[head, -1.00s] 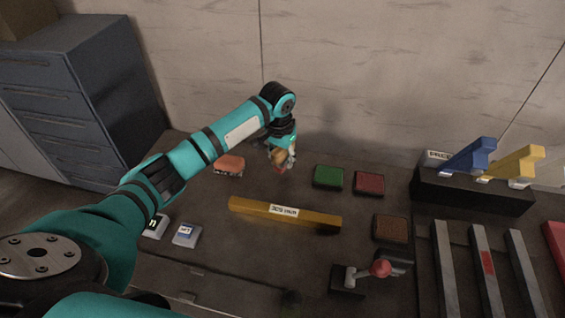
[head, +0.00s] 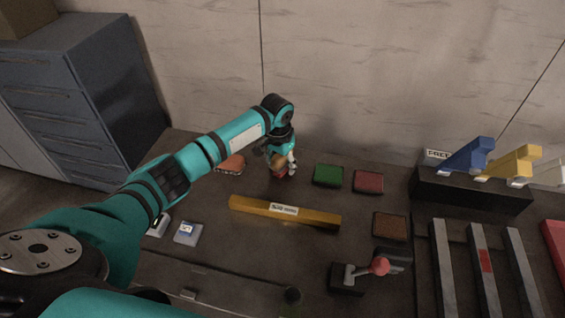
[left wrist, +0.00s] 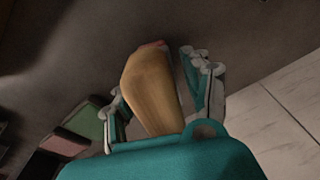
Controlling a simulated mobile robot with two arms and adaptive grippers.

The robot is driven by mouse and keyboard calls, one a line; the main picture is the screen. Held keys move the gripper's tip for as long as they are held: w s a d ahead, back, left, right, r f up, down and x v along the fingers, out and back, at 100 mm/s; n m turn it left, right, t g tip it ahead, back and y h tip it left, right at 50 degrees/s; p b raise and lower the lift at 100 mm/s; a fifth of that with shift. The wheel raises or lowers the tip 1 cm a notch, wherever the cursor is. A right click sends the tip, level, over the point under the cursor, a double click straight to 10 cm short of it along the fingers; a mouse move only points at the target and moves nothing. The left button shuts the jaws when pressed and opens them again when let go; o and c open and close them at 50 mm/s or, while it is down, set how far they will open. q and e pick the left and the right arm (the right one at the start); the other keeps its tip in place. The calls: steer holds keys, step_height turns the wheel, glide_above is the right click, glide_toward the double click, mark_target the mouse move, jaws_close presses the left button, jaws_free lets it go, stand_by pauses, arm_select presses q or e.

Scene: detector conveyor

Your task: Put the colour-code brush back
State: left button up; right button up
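The brush (head: 279,161) has a tan wooden-looking body with some red at its lower end. My left gripper (head: 282,168) holds it at the back of the dark bench, between an orange pad (head: 231,164) and a green pad (head: 328,175). In the left wrist view the tan body (left wrist: 152,90) is between the two fingers (left wrist: 160,100), which appear closed on it. The red end is mostly hidden there. Whether the brush touches the bench is unclear. My right gripper is not in view.
A red pad (head: 368,182) and a brown pad (head: 390,226) lie right of the green one. A long yellow bar (head: 250,207) lies in front of the brush. A red-knobbed lever (head: 380,267) stands at front right. A black rack (head: 470,191) holds blue and yellow handles.

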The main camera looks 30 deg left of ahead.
arm_select(q)
steer(key=r, duration=0.4)
steer(key=s+r, duration=0.1)
steer(key=r, duration=0.7)
steer(key=shift+s+r+b, duration=0.15)
steer(key=shift+s+b, duration=0.05)
steer(key=shift+b, duration=0.15)
steer(key=shift+s, duration=0.1)
